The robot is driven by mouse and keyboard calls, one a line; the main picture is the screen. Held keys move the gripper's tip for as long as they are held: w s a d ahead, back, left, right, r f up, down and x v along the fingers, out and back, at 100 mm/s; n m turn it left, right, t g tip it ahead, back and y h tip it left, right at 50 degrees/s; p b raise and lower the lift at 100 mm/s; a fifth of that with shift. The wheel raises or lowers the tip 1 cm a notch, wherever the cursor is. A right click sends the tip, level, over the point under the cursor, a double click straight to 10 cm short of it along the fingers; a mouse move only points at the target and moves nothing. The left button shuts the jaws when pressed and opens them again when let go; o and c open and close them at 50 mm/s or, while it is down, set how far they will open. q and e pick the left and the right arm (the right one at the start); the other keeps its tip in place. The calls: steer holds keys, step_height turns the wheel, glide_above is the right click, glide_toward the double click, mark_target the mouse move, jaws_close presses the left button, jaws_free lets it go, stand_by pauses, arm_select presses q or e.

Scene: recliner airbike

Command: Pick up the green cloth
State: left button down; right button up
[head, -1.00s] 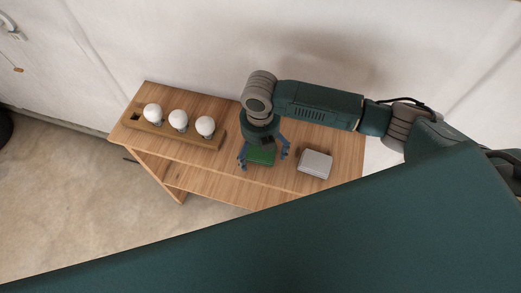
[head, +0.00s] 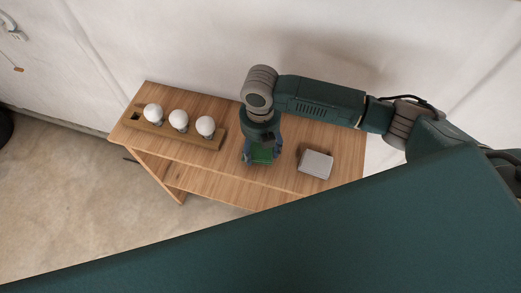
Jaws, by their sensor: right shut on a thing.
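The green cloth (head: 262,156) is a small folded square on the wooden table (head: 225,175), right of the row of bulbs. My right gripper (head: 262,153) points down over it from above. Its blue fingers are shut on the cloth, one at the left side and one at the right side. The wrist hides the back part of the cloth. I cannot tell whether the cloth is clear of the table top. My left gripper is not in view.
A grey-white box-like object (head: 316,164) lies on the table just right of the cloth. A wooden holder (head: 205,139) with white bulbs (head: 179,119) stands at the left. A white wall (head: 190,45) rises behind the table. Bare table shows between holder and cloth.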

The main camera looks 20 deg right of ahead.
mark_target(260, 150)
step_height(260, 150, up, 19)
steer(key=b, duration=0.2)
steer(key=shift+f, duration=0.2)
